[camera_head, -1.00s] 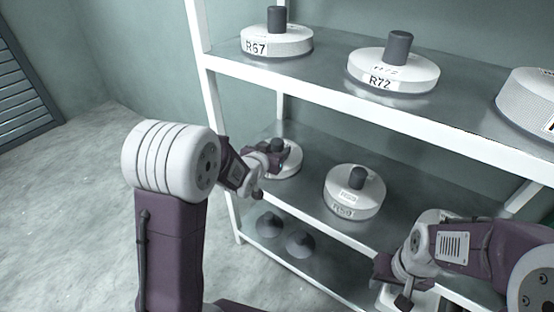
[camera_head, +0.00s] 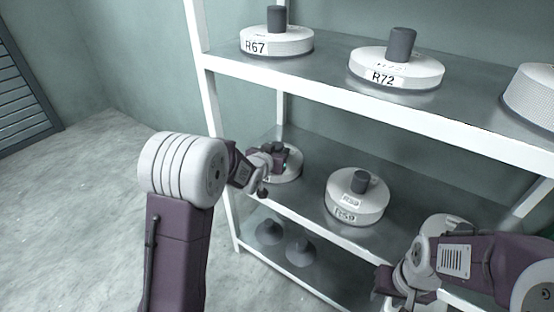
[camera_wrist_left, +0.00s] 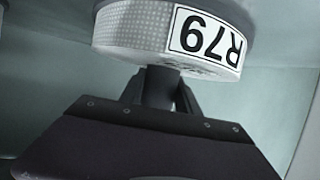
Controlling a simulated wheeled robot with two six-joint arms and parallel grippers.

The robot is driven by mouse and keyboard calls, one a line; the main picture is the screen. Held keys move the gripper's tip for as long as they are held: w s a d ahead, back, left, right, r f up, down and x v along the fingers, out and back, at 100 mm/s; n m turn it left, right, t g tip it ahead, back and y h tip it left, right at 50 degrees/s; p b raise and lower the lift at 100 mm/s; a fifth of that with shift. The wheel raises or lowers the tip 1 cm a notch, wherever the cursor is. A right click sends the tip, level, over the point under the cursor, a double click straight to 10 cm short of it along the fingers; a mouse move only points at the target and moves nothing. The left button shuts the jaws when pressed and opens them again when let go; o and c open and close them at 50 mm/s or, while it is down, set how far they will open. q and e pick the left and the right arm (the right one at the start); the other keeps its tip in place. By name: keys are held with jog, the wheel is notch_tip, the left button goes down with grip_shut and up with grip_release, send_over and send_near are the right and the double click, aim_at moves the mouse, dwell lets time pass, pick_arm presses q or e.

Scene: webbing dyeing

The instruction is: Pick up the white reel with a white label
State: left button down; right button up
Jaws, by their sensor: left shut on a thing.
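A white reel with a dark centre post stands at the left end of the middle shelf in the head view (camera_head: 289,175). My left gripper (camera_head: 279,156) is over it and partly hides it. In the left wrist view, this reel (camera_wrist_left: 140,28) shows upside down at the top, with a white label reading R79 (camera_wrist_left: 207,43). My left gripper (camera_wrist_left: 160,90) is shut on its dark post. In the head view the reel appears still at shelf level; any gap below it cannot be told. My right gripper (camera_head: 388,290) is low at the right; its jaws are unclear.
Another white reel (camera_head: 345,212), apparently labelled R59, stands right of it on the middle shelf (camera_head: 305,196). Reels R67 (camera_head: 285,43) and R72 (camera_head: 412,78) and a third (camera_head: 530,90) are on the upper shelf. Grey cones (camera_head: 301,250) sit below. A white upright (camera_head: 232,190) is close left.

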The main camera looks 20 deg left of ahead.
aim_at(277, 144)
pick_arm(q)
jog(key=shift+r, duration=0.15)
notch_tip(277, 144, up, 5)
jog(key=p, duration=0.4)
jog(key=s+d+r+p, duration=0.2)
jog(key=d+r+p, duration=0.3)
jog(key=d, duration=0.6)
jog(key=shift+d+r, duration=0.3)
jog(key=shift+r, duration=0.1)
